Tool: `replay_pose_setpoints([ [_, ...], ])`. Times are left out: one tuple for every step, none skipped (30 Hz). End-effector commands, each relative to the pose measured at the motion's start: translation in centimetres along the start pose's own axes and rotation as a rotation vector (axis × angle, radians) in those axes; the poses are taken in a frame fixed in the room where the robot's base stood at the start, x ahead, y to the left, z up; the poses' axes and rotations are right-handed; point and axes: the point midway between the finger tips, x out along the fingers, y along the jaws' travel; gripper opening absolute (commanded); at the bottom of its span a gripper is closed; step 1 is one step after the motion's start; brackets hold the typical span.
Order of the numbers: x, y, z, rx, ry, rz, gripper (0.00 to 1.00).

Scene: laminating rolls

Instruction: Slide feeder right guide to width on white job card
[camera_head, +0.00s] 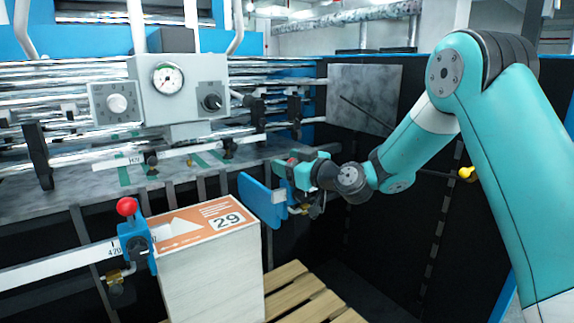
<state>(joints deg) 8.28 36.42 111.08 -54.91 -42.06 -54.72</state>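The right guide (262,201) is a blue plate to the right of the paper stack (212,277), with a gap between them. Its blue clamp block and a small red knob (292,160) are partly hidden by my gripper. My gripper (300,178) is at this clamp block; its fingers are too small and covered to tell whether they are open or shut. The stack's top sheet (185,226) is orange and white. I see no separate white job card.
The left guide (137,244), blue with a red knob (126,207), stands against the stack's left side on a white scale bar (55,266). A grey control box with a dial (168,78) stands behind. A wooden pallet (300,297) lies below right.

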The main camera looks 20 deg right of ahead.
Motion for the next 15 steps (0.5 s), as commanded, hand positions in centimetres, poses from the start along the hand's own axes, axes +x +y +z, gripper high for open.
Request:
replay_pose_setpoints([
  [0.0, 0.0, 0.0, 0.0, 0.0, 0.0, 0.6],
  [0.0, 0.0, 0.0, 0.0, 0.0, 0.0, 0.6],
  [0.0, 0.0, 0.0, 0.0, 0.0, -0.001, 0.6],
  [0.0, -0.1, 0.0, 0.0, 0.0, -0.001, 0.6],
  [0.0, -0.1, 0.0, 0.0, 0.0, -0.001, 0.6],
  [0.0, -0.1, 0.0, 0.0, 0.0, -0.001, 0.6],
  [0.0, -0.1, 0.0, 0.0, 0.0, -0.001, 0.6],
  [0.0, -0.1, 0.0, 0.0, 0.0, -0.001, 0.6],
  [-0.1, -0.1, 0.0, 0.001, 0.0, -0.001, 0.6],
  [-0.2, -0.1, 0.1, 0.001, 0.0, -0.001, 0.6],
  [-0.4, -0.1, 0.1, 0.001, 0.0, -0.001, 0.6],
  [-0.7, 0.0, 0.2, 0.002, 0.001, 0.0, 0.6],
  [-1.1, 0.0, 0.2, 0.002, 0.0, 0.001, 0.6],
  [-1.6, 0.0, 0.3, 0.001, 0.0, 0.002, 0.6],
  [-2.3, 0.0, 0.5, 0.001, 0.0, 0.001, 0.6],
])
